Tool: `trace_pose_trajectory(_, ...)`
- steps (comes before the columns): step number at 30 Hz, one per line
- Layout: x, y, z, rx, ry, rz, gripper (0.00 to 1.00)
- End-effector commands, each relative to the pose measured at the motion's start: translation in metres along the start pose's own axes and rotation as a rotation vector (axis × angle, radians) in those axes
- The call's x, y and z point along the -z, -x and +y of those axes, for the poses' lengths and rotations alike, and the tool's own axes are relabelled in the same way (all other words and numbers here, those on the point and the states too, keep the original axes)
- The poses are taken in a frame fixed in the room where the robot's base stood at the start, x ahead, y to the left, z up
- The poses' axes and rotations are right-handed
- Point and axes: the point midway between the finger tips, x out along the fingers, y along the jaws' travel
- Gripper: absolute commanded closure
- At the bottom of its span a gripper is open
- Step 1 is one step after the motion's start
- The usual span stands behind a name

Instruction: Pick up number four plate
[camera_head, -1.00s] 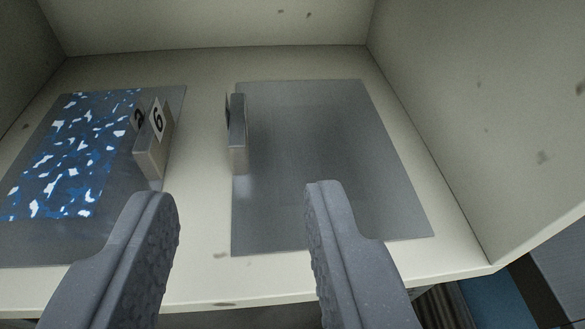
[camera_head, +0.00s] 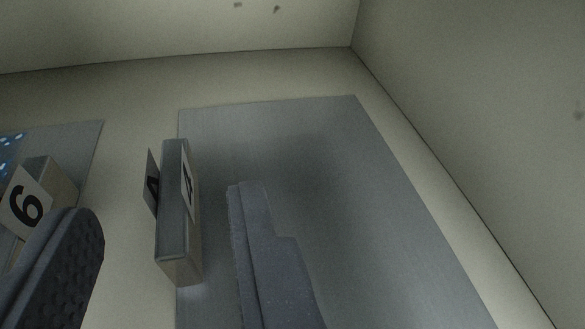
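A flat grey metal plate (camera_head: 340,170) lies on the shelf, with an upright block handle (camera_head: 174,215) along its left edge. The handle carries number tags on both sides; the right one looks like a 4, seen at a steep angle. My gripper (camera_head: 160,205) is open, with one finger left of the handle and one right of it, over the plate. The handle stands between the fingers, and neither finger is seen touching it. Part of the plate is hidden behind the right finger.
A second plate with blue and white speckles (camera_head: 8,150) lies at the left, partly out of view. Its block handle (camera_head: 55,180) has a tag reading 6, close to my left finger. Pale walls enclose the shelf at the back and right.

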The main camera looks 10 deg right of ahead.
Motion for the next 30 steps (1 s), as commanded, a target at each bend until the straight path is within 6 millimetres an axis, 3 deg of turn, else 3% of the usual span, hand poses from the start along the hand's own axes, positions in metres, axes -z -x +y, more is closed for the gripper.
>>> trace_pose_trajectory(15, 0.000, -0.046, 0.000, -0.002, 0.002, -0.001, 0.64)
trace_pose_trajectory(26, 0.000, -0.051, -0.001, -0.001, -0.001, 0.000, 0.64)
trace_pose_trajectory(30, 0.000, -0.050, -0.001, -0.001, -0.001, 0.000, 1.00)
